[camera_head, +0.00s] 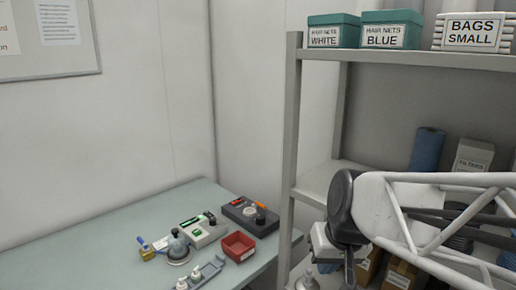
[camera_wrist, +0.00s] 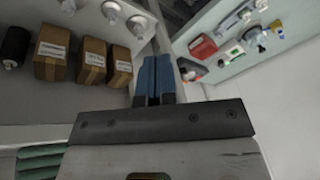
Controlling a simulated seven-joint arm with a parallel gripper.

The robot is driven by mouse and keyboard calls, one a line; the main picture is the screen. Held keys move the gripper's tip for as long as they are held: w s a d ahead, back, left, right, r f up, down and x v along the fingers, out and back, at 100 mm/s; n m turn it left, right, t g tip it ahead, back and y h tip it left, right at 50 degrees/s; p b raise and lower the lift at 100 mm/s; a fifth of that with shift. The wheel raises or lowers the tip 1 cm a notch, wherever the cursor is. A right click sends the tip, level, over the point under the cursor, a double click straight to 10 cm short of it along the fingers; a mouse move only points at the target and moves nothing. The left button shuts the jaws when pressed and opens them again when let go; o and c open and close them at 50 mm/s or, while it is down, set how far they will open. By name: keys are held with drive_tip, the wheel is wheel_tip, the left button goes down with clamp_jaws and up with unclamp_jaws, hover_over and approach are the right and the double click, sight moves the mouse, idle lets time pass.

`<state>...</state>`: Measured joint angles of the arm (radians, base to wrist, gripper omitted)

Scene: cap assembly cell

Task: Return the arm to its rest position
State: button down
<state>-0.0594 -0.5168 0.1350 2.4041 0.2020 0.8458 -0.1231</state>
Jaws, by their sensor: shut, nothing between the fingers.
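My arm (camera_head: 375,205), white with a black joint, is at the right of the head view, in front of the shelf rack. In the wrist view my gripper (camera_wrist: 155,80) has two blue fingers side by side, closed against each other. Nothing shows between them. The fingers point towards the space between the shelf boxes and the workbench. In the head view I cannot make out the fingertips.
The workbench (camera_head: 100,240) bears a red bin (camera_head: 238,246), a dark box (camera_head: 250,215) and small devices. The shelf rack (camera_head: 291,130) stands right of it. Cardboard boxes (camera_wrist: 88,60) sit on a shelf left of the fingers.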

drive_tip(key=s+d+f+m+h, duration=0.1)
drive_tip(key=s+d+h, duration=0.1)
drive_tip(key=s+d, duration=0.3)
drive_tip(key=s, duration=0.3)
drive_tip(key=shift+s+d+f, duration=0.15)
drive_tip(key=shift+s+f, duration=0.05)
drive_tip(key=shift+s, duration=0.15)
drive_tip(key=shift+w+r, duration=0.1)
drive_tip(key=shift+w, duration=0.05)
idle(2.8)
